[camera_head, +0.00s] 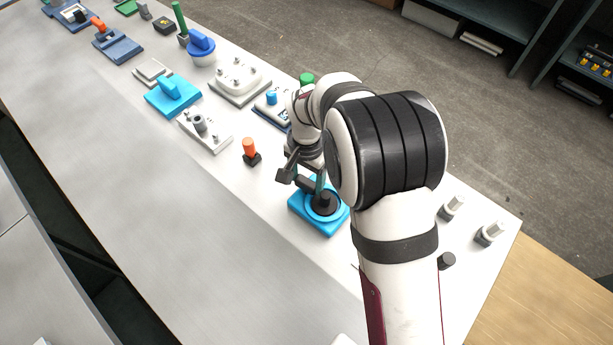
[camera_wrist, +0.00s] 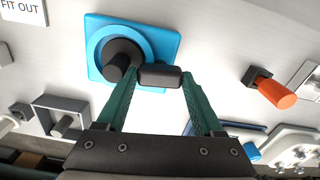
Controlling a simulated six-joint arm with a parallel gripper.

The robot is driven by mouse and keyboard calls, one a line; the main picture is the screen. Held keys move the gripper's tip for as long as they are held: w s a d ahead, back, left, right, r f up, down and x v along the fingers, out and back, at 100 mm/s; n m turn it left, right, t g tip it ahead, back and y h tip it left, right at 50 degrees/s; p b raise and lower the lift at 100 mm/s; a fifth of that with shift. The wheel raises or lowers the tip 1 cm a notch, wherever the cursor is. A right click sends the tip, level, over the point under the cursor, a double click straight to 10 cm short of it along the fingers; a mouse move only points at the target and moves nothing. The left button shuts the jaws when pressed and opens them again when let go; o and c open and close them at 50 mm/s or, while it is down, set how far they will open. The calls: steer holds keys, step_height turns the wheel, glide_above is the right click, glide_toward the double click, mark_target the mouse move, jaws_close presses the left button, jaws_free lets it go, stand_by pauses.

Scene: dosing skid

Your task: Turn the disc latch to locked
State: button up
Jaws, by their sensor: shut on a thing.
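The disc latch has a light blue square base (camera_head: 333,227) with a dark round disc and an upright dark knob on it. In the wrist view its blue base (camera_wrist: 165,45) lies at the top, with the knob (camera_wrist: 117,66) left of centre. A dark grey bar handle (camera_wrist: 160,76) sticks out from the disc. My gripper (camera_wrist: 162,78) has its two green fingers on either side of this bar, shut on it. In the head view my gripper (camera_head: 312,188) is over the latch, and my arm hides part of it.
An orange knob on a dark base (camera_head: 250,150) stands nearby, also in the wrist view (camera_wrist: 272,92). A white plate with a grey knob (camera_head: 205,130) is further left. Pale pegs (camera_head: 453,207) and a dark knob (camera_head: 446,261) are at right. The bench front is clear.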

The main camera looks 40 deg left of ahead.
steer(key=shift+m, duration=0.6)
steer(key=shift+s, duration=0.1)
steer(key=o, duration=1.4)
